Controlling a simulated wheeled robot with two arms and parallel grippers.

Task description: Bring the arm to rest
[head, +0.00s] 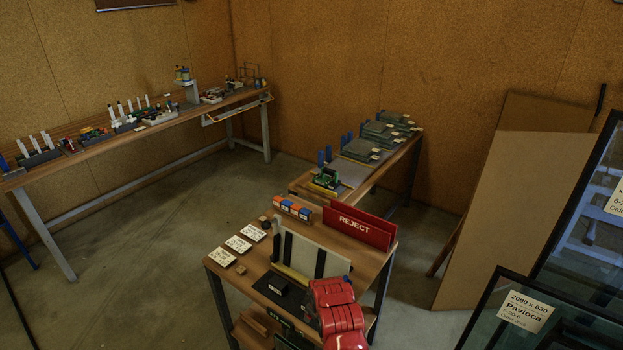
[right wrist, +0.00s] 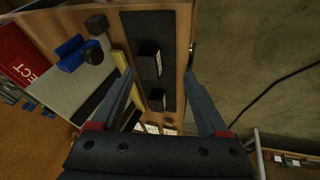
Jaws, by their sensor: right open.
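My right arm (head: 338,312) shows red at the bottom of the head view, over the front right of the near workbench (head: 215,268). Its gripper is mostly hidden there behind the arm. In the right wrist view my right gripper (right wrist: 160,85) is open, its two fingers wide apart with nothing between them in their grip. Beyond the fingers lies the bench top with a black mat (right wrist: 150,25) and a black block (right wrist: 149,62) on it. My left gripper is not in view.
The near bench bears a red REJECT bin (head: 358,228), a pale panel (head: 307,252), white cards (head: 238,244) and small blocks. A side bench (head: 353,172) and a long bench (head: 150,130) stand behind. Framed glass (head: 512,310) leans at right.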

